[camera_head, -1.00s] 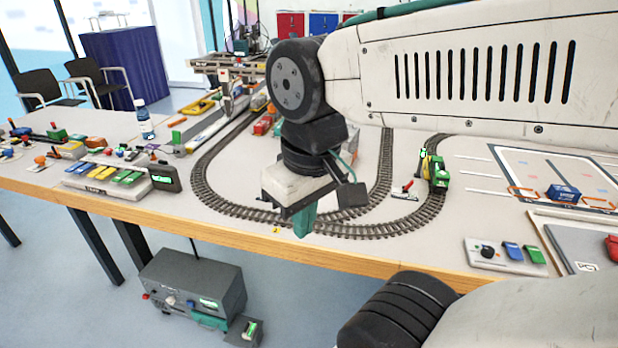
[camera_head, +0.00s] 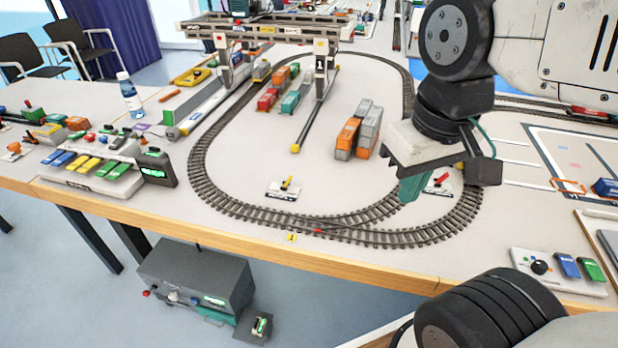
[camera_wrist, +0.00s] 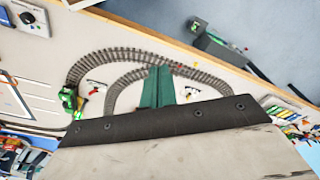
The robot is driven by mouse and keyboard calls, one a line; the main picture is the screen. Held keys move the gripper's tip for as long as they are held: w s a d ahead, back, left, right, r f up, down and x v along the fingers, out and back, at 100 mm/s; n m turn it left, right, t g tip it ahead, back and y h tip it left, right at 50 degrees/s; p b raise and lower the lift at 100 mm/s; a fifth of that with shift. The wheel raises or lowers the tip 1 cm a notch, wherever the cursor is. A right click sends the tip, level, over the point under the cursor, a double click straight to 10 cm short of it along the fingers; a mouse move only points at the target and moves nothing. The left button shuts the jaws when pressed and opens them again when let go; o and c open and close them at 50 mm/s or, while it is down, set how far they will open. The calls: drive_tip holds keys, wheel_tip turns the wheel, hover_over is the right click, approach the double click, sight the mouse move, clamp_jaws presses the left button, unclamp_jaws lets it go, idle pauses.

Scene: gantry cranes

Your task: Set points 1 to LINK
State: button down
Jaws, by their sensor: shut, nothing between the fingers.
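A yellow label marked 1 (camera_head: 291,238) lies at the table's front edge, beside the track junction with a small red piece (camera_head: 317,231). A yellow-handled lever on a white plate (camera_head: 286,187) stands inside the loop; it also shows in the wrist view (camera_wrist: 192,92). A red-handled lever (camera_head: 438,182) stands farther right, partly behind my gripper (camera_head: 411,190), and also shows in the wrist view (camera_wrist: 95,87). I cannot read either plate's lettering. My gripper is shut and empty, its green fingers pointing down above the track's right front; they also show in the wrist view (camera_wrist: 157,90).
A gantry crane (camera_head: 260,30) spans the back of the loop. Stacked containers (camera_head: 357,130) stand inside it. A button console (camera_head: 105,165) sits at left, and a control panel (camera_head: 557,270) at right front. A green locomotive (camera_wrist: 68,99) stands on the track.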

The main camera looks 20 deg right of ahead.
drive_tip(key=w+a+f+m+g+y, duration=0.1)
drive_tip(key=w+a+f+m+y, duration=0.3)
drive_tip(key=w, duration=0.5)
drive_tip(key=w+a+f+m+g+y, duration=0.1)
drive_tip(key=w+a+f+m+y, duration=0.1)
drive_tip(key=w+f+m+y, duration=0.35)
drive_tip(key=m+t+y, duration=0.2)
drive_tip(key=m+t, duration=0.7)
drive_tip(key=m, duration=0.7)
approach(288, 182)
drive_tip(key=d, duration=0.1)
drive_tip(key=s+d, duration=0.1)
drive_tip(key=d, duration=0.2)
drive_tip(key=shift+s+d+r, duration=0.1)
drive_tip(key=shift+s+d, duration=0.1)
drive_tip(key=shift+s, duration=0.05)
drive_tip(key=x, duration=1)
drive_tip(key=shift+a+r, duration=0.1)
drive_tip(key=shift+r, duration=0.1)
